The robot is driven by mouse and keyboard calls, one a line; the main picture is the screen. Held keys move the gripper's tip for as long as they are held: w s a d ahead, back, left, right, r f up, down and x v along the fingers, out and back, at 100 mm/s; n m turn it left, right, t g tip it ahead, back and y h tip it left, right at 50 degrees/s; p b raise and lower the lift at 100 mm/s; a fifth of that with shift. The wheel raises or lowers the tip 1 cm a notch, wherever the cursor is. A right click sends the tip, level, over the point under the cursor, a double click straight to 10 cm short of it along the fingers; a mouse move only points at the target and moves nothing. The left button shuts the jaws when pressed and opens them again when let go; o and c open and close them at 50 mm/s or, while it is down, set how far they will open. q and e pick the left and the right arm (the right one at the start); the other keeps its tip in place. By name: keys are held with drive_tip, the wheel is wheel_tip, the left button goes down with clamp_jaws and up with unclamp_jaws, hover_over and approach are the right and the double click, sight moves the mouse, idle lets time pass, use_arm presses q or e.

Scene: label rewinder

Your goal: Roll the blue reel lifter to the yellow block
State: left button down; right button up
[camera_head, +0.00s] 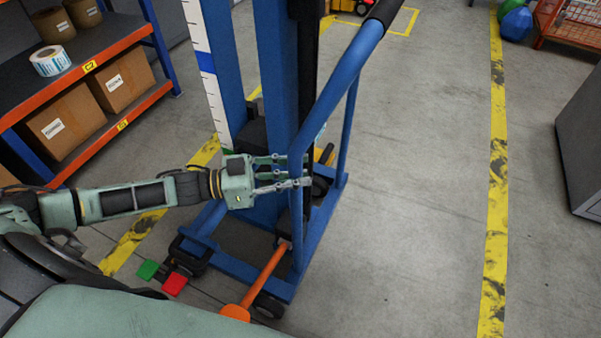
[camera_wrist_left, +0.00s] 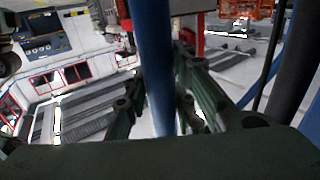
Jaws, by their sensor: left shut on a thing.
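The blue reel lifter (camera_head: 218,62) stands upright on the floor in the middle of the head view, with a tall mast, a bent tube handle and a low wheeled base. My left gripper (camera_head: 284,172) is shut on the near upright tube of its handle. In the left wrist view the blue tube (camera_wrist_left: 152,65) runs between the fingers of the left gripper (camera_wrist_left: 158,105). An orange pedal lever (camera_head: 262,278) and red and green pedals sit low on the lifter. I cannot make out a yellow block for certain. My right gripper is not in view.
An orange and blue shelf (camera_head: 140,32) with cartons stands close at the left. A worn yellow floor line (camera_head: 497,180) runs along the right, with a grey cabinet (camera_head: 583,140) beyond it. The floor between lifter and line is clear. A yellow floor outline (camera_head: 412,22) lies at the top.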

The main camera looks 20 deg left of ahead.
use_arm(q)
drive_tip(key=shift+w+a, duration=0.1)
drive_tip(key=shift+a, duration=0.15)
drive_tip(key=c, duration=1.8)
unclamp_jaws()
drive_tip(key=shift+c, duration=0.2)
drive_tip(key=o, duration=0.4)
drive_tip(key=shift+a, duration=0.25)
drive_tip(key=shift+d, duration=0.15)
drive_tip(key=v, duration=1.2)
